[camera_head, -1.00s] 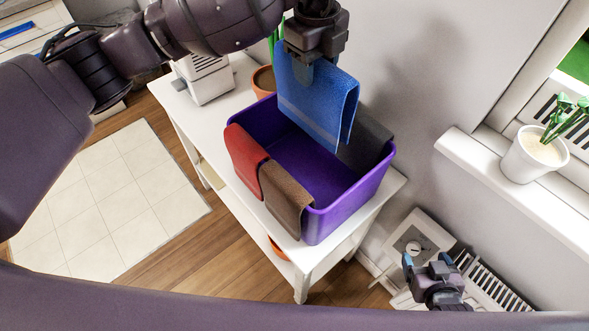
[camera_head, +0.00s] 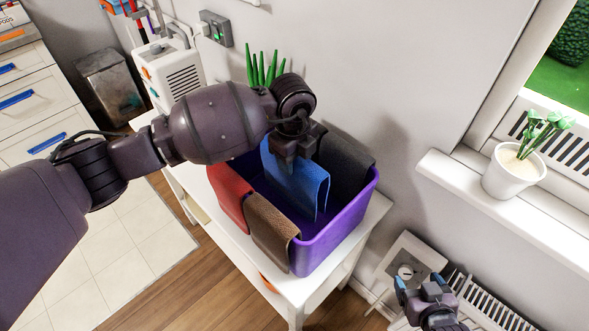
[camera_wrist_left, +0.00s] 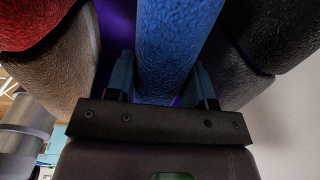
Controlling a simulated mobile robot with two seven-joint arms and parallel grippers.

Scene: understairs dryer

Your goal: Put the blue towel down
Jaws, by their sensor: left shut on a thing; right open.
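My left gripper (camera_head: 291,162) is shut on the towel's upper part from above. In the left wrist view the blue towel (camera_wrist_left: 172,45) stands between the two fingers, with purple bin surface behind it. Whether the towel touches the bin floor is hidden. My right gripper (camera_head: 424,297) is open and empty at the lower right, in front of the radiator.
A red towel (camera_head: 229,192) and a brown towel (camera_head: 268,230) drape over the bin's near left wall; a dark grey towel (camera_head: 346,165) is at its back right. The bin stands on a white table (camera_head: 222,237). A green potted plant, a white appliance (camera_head: 178,75) and a windowsill pot (camera_head: 510,172) are nearby.

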